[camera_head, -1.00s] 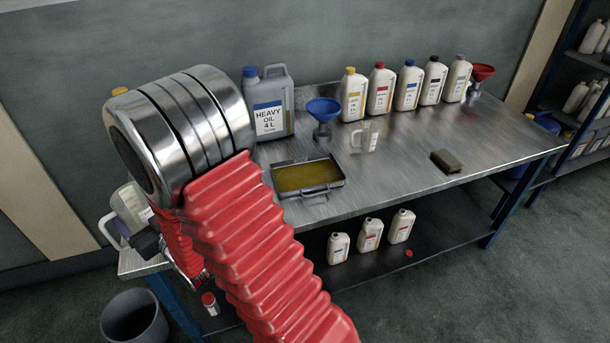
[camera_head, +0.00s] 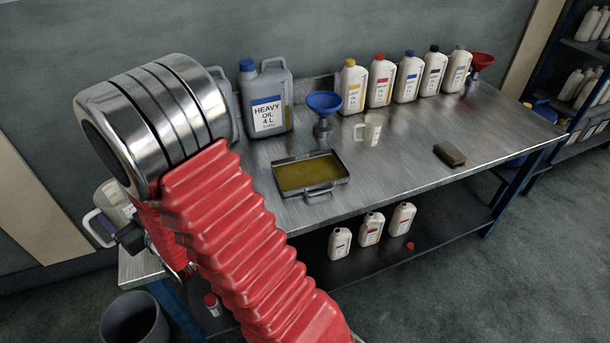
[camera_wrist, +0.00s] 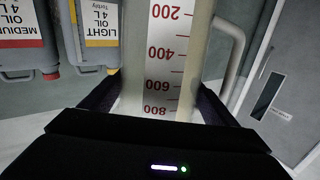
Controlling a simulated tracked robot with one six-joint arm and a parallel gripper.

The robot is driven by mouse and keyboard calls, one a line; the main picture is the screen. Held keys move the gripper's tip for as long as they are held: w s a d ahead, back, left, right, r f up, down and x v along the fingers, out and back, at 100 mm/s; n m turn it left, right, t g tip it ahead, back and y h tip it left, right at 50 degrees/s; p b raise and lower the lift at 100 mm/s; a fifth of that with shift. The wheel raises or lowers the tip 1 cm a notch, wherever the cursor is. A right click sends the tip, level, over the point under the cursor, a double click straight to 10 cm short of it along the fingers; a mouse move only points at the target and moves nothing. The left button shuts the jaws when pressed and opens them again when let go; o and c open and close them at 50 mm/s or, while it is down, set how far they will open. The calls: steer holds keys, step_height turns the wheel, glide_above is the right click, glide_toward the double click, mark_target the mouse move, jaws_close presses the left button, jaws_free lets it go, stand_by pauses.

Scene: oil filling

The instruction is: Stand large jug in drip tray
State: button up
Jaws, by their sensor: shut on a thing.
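The large jug (camera_head: 113,196) is clear, with a pale handle on its left, and shows at the left in the head view, partly hidden behind my arm. In the wrist view the jug (camera_wrist: 165,50) has a white strip with red marks from 200 to 800, and its handle is on the right. My gripper (camera_wrist: 150,103) is shut on the jug, a dark finger on each side. The drip tray (camera_head: 335,184) is a shallow metal tray with a yellowish-brown inside. It lies on the bench, right of my arm and apart from the jug.
A grey heavy oil can (camera_head: 268,100) and a blue funnel (camera_head: 323,102) stand behind the tray. A small jug (camera_head: 371,130) stands to its right. Several bottles line the back. A brown block (camera_head: 449,154) lies at the right. A bin (camera_head: 134,318) stands below left.

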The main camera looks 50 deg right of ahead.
steer(key=shift+d, duration=0.1)
steer(key=s+d+r+m+h, duration=0.1)
steer(key=d+r+m+h, duration=0.15)
steer(key=d, duration=1.15)
steer(key=s+d+r+m+h, duration=0.1)
steer(key=s+d+h, duration=0.15)
steer(key=d, duration=1.05)
steer(key=s+d+m+g+h, duration=0.1)
steer(key=s+d, duration=0.4)
steer(key=d, duration=0.2)
steer(key=s+d+r+m+g+h, duration=0.1)
steer(key=s+d, duration=0.3)
steer(key=d, duration=0.4)
steer(key=s+d+r+m+g+h, duration=0.1)
steer(key=s+d+h, duration=0.2)
steer(key=s+d, duration=0.2)
steer(key=d, duration=0.3)
steer(key=shift+s+d, duration=0.2)
steer(key=shift+s, duration=0.1)
steer(key=shift+f, duration=0.15)
steer(key=shift+f, duration=2.9)
